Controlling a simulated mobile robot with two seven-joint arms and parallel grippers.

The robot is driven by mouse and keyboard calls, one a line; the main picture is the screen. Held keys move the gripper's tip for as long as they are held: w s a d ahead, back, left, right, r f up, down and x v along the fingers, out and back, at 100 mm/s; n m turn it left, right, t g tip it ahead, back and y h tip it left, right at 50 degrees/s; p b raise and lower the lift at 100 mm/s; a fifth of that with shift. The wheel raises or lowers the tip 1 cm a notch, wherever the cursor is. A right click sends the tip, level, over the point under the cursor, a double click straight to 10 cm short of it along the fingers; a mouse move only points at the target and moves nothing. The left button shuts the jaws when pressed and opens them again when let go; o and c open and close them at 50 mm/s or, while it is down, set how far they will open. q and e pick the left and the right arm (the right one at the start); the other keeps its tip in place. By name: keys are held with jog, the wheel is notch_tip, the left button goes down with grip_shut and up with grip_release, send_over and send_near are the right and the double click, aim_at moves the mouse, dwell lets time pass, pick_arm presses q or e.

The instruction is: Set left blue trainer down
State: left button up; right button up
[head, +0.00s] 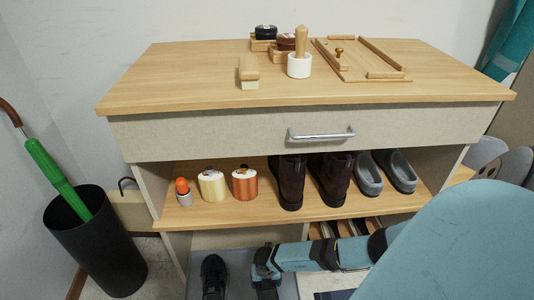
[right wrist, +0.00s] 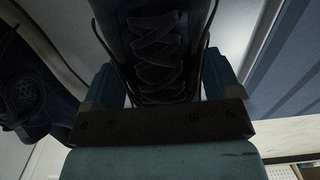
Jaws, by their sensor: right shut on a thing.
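My right gripper (head: 265,272) reaches low in front of the cabinet, over a grey tray (head: 239,268). In the right wrist view it is shut on a dark blue laced trainer (right wrist: 158,48), which lies between its two fingers. In the head view this trainer is mostly hidden by the gripper. I cannot tell whether its sole touches the tray. Another dark trainer (head: 213,275) stands on the tray just left of the gripper. It also shows at the left of the right wrist view (right wrist: 28,92). My left gripper is not in view.
A black umbrella bin (head: 95,245) stands at the left. More shoes sit on a lower rack (head: 315,232) behind my right arm.

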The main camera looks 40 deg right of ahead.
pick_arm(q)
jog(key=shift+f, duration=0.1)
pick_arm(e)
jog(key=o, duration=0.9)
jog(key=shift+f, duration=0.1)
jog(key=shift+r, duration=0.3)
notch_tip(320, 180, up, 3)
jog(key=shift+f+p, duration=0.2)
jog(key=shift+p, duration=0.85)
notch_tip(320, 180, up, 4)
jog(key=shift+f+p, duration=0.1)
jog(key=shift+p, duration=1.1)
notch_tip(320, 180, up, 4)
jog(key=shift+r+p, duration=0.1)
jog(key=shift+p, duration=1)
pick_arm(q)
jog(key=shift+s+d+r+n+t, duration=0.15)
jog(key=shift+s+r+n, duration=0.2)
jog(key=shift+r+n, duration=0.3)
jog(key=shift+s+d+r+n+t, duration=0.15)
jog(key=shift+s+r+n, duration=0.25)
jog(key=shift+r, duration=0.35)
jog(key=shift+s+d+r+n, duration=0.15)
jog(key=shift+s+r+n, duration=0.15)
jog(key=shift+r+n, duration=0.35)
pick_arm(e)
jog(key=shift+r, duration=0.5)
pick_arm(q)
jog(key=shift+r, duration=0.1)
